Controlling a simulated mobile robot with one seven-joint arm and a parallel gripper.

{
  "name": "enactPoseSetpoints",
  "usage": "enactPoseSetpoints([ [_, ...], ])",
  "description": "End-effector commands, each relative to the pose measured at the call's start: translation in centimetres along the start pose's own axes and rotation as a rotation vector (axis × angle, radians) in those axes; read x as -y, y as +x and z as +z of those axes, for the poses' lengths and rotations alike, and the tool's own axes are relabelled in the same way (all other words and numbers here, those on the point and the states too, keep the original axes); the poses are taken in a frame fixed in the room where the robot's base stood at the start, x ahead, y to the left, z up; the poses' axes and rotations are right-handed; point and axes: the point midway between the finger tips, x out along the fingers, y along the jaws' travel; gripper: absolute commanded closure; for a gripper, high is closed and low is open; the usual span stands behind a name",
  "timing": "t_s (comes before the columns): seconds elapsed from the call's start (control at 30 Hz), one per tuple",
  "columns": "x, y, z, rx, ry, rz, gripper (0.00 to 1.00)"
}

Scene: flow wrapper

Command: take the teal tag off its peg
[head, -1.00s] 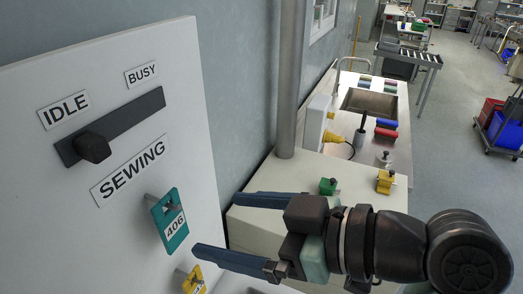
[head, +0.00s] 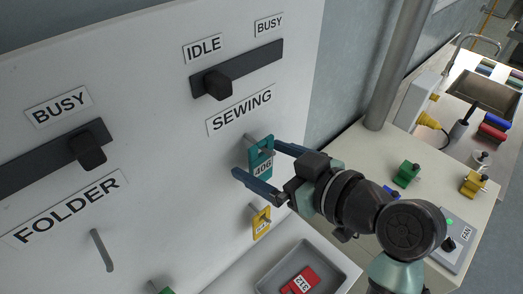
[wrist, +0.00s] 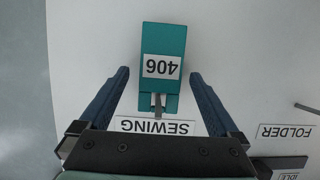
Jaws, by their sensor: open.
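The teal tag (head: 261,158), labelled 406, hangs on a peg (head: 250,139) below the SEWING label on the white board. My gripper (head: 254,160) is open, with one blue finger to each side of the tag in the head view. In the wrist view the teal tag (wrist: 163,52) appears upside down, ahead of and between the open fingers of my gripper (wrist: 158,74), with clear gaps on both sides. The peg (wrist: 157,103) shows at the tag's slot. I cannot tell how far the fingertips reach past the tag's face.
A yellow tag (head: 261,223) hangs below the teal one. A grey tray (head: 278,262) with a red tag (head: 301,282) lies beneath. The SEWING slider (head: 219,84) sits at IDLE above. An empty peg (head: 102,250) stands out under FOLDER. A grey pole (head: 398,70) rises at right.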

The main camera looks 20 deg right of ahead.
Motion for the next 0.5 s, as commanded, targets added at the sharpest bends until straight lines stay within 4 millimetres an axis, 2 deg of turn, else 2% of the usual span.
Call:
enactPoseSetpoints([
  [0.13,0.08,1.07,0.01,0.002,0.000,-0.002,0.03],
  [0.43,0.04,1.31,0.07,0.001,-0.001,0.000,0.03],
  [0.47,0.04,1.30,0.07,0.001,-0.001,0.000,0.04],
  [0.5,0.04,1.30,0.07,0.001,-0.001,0.000,0.11],
])
